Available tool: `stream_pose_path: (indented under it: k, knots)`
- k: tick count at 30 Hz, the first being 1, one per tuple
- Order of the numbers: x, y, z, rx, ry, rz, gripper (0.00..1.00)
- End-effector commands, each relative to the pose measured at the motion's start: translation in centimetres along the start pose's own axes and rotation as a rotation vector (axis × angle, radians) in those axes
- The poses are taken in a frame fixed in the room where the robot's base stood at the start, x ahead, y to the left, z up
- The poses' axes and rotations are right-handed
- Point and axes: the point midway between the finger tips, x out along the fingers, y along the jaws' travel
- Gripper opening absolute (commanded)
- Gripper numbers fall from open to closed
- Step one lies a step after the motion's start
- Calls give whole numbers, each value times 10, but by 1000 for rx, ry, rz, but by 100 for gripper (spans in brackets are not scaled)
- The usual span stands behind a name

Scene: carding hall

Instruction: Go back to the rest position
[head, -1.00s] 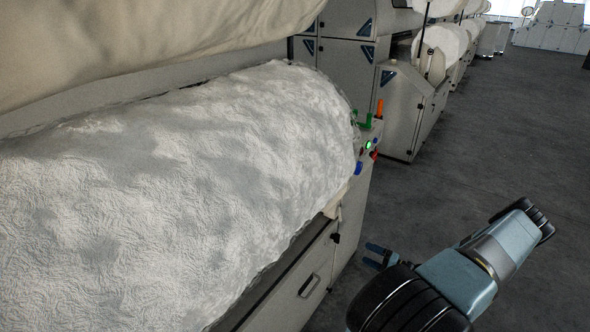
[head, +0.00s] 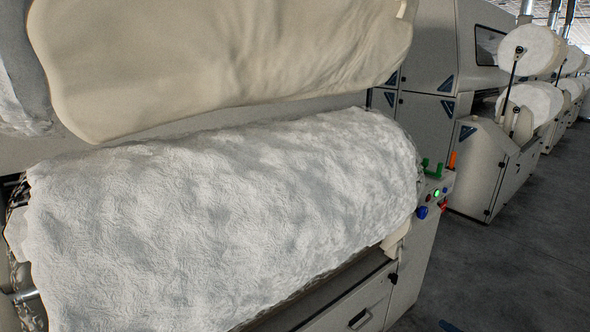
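A large white fibre roll (head: 225,215) lies on the near machine, below a cream roll (head: 220,55). A control panel (head: 434,196) with a lit green button is at the machine's right end. More machines (head: 490,165) line the aisle. The grey floor (head: 520,270) at right looks clear.

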Motion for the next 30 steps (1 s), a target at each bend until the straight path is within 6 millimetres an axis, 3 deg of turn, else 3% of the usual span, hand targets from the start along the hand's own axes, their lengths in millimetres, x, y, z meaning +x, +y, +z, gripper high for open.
stream_pose_path:
  k: [17,30]
  knots:
    - [14,-64,-7,-25,-190,103,83]
    - [49,-172,1,-77,-467,315,83]
